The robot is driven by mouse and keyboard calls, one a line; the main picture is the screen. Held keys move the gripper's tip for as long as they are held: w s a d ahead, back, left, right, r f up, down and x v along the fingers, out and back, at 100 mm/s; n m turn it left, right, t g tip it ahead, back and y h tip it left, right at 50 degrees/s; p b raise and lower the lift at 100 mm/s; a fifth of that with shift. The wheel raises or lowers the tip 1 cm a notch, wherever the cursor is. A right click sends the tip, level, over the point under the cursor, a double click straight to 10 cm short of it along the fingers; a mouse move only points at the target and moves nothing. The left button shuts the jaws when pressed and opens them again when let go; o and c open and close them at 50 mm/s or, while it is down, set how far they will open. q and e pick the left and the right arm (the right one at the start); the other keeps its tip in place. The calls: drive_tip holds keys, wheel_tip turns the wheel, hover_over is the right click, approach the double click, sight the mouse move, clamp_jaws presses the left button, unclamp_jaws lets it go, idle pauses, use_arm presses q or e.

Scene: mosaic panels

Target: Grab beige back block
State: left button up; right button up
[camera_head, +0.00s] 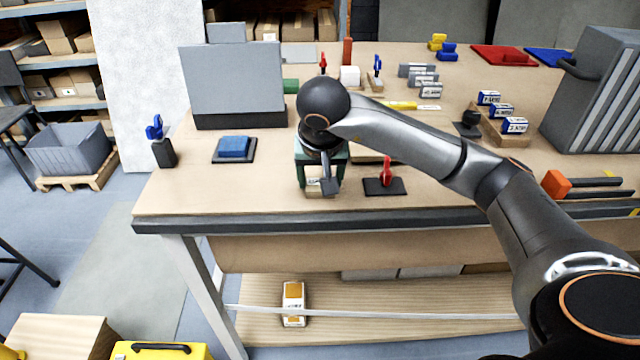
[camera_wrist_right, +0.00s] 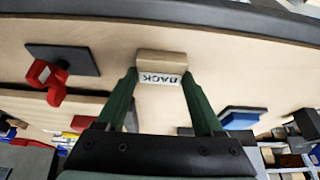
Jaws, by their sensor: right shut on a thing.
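The beige block labelled BACK (camera_wrist_right: 162,62) sits between the two green fingers of my right gripper (camera_wrist_right: 160,82) in the right wrist view. In the head view my right arm comes in from the right and its gripper (camera_head: 322,178) points down near the table's front edge. The beige block (camera_head: 313,188) shows partly below it, with the wrist and fingers covering much of it. The right gripper is shut on this block. I cannot tell whether the block touches the table or is slightly raised. My left gripper is not in view.
A red clamp on a dark plate (camera_head: 384,184) stands just right of the gripper. A blue block on a dark plate (camera_head: 234,149) lies to the left. A grey panel (camera_head: 232,80) stands behind. Labelled blue-and-white blocks (camera_head: 501,110) are at the right.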

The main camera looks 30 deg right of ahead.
drive_tip(key=shift+c, duration=0.8)
